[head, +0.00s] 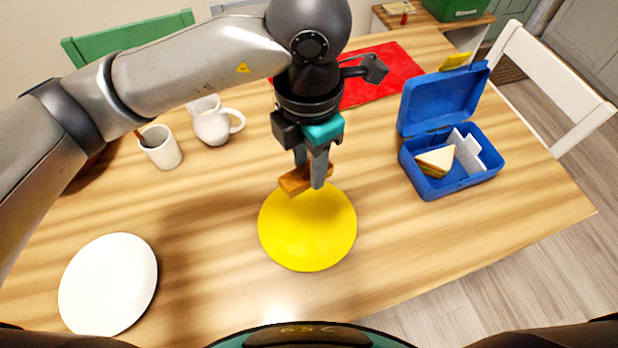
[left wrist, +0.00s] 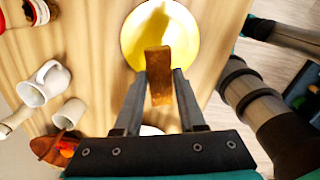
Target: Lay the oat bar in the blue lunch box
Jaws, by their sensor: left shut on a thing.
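The oat bar (head: 294,181) is a brown block held between the fingers of my left gripper (head: 312,174), above the far edge of the yellow plate. In the left wrist view the oat bar (left wrist: 158,72) shows between the two fingertips (left wrist: 160,78), with the yellow plate behind it. The blue lunch box (head: 455,184) stands open on the right of the table, its lid raised at the back. A sandwich wedge (head: 436,160) lies in its left part, beside a white divider (head: 466,150). My right gripper is not in view.
The yellow plate (head: 308,232) lies below my left gripper. A white plate (head: 108,285) is at the front left. A white cup (head: 160,147) and a white jug (head: 211,122) stand at the left. A red mat (head: 385,70) lies at the back. Bare table separates the yellow plate and lunch box.

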